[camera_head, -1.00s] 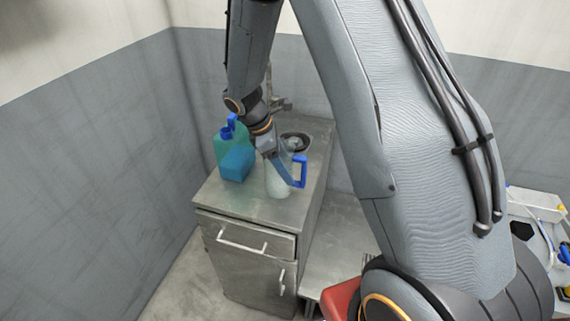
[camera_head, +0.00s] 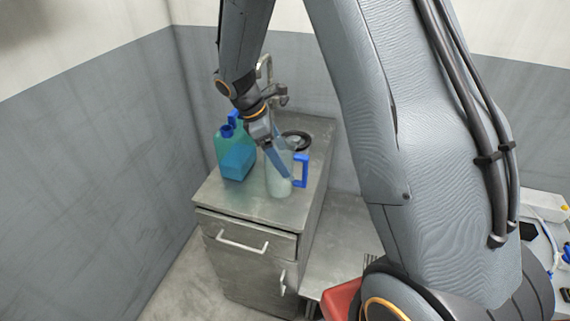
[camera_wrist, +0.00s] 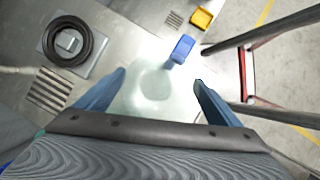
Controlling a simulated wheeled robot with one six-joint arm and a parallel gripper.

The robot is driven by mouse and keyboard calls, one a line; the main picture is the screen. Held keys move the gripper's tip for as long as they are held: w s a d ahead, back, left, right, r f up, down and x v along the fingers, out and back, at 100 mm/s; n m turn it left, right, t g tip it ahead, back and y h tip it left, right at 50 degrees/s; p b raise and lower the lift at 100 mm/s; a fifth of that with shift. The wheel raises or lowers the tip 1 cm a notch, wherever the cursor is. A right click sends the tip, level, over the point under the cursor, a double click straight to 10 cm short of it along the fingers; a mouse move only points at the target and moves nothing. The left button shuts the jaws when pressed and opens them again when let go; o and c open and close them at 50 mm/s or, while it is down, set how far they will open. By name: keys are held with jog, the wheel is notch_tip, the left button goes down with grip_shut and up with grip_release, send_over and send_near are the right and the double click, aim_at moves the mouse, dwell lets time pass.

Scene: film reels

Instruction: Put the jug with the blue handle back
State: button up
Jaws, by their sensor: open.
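The jug with the blue handle (camera_head: 279,180) stands upright on the metal cabinet top. It is pale and translucent, and its blue handle (camera_head: 300,170) points right. My gripper (camera_head: 283,175) is at the jug in the head view, partly covering it. In the wrist view the jug (camera_wrist: 150,88) lies between the two blue fingers of my gripper (camera_wrist: 160,82), which are spread apart with the jug's body between them. The handle (camera_wrist: 182,49) shows beyond the fingertips there. Whether the fingers touch the jug cannot be told.
A black ring (camera_head: 296,140) lies behind, near a tap (camera_head: 266,75). The cabinet's front top (camera_head: 240,203) is clear. A red object (camera_head: 342,301) is lower right.

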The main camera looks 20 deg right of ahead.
jog(key=b+v, duration=0.1)
jog(key=v, duration=0.7)
jog(key=shift+b, duration=0.4)
